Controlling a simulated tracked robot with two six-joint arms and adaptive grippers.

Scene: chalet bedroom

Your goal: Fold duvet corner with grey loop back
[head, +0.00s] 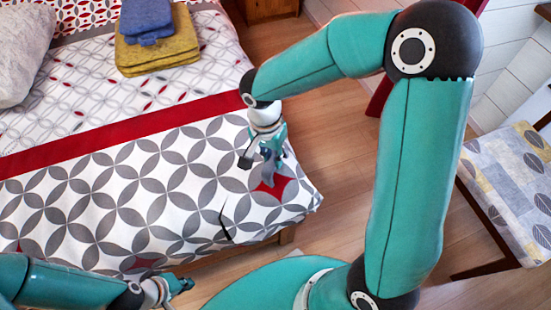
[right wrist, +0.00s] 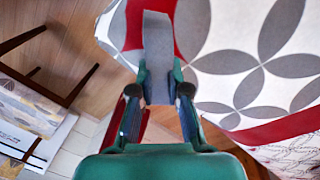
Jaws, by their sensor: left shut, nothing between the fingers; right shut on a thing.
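The duvet (head: 140,205), white with grey leaf circles and red diamonds, lies spread over the bed. Its near right corner hangs at the bed's edge, and it also shows in the right wrist view (right wrist: 230,40). The grey loop (right wrist: 157,38) is a flat strip standing up between the fingers of my right gripper (right wrist: 158,85), which is shut on it. In the head view my right gripper (head: 268,150) is over the duvet near that corner, beside a red diamond. My left gripper (head: 180,284) is shut and empty, low at the near side of the bed.
Folded yellow towels (head: 158,52) with a blue one (head: 147,20) on top lie farther back on the bed. A grey pillow (head: 20,50) is at far left. A cushioned chair (head: 510,185) stands at right. Wooden floor (head: 335,160) is open beside the bed.

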